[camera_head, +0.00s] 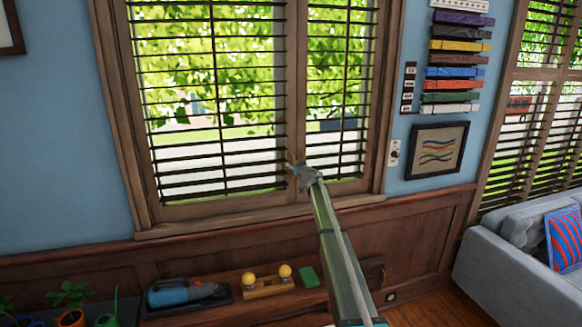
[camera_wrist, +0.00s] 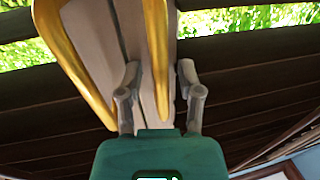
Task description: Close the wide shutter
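The wide shutter (camera_head: 205,102) is the left slatted panel of the window in the head view. The narrower shutter (camera_head: 336,100) is beside it on the right. My gripper (camera_head: 298,168) is at the lower part of the upright between the two panels. In the wrist view my gripper (camera_wrist: 160,78) has its fingers apart. A brass handle (camera_wrist: 157,50) runs down between them, with no clear contact on either side. A second brass handle (camera_wrist: 72,55) is outside the left finger. Which handle belongs to which shutter I cannot tell.
A grey sofa (camera_head: 505,262) stands at the right. A framed picture (camera_head: 437,150) hangs right of the window.

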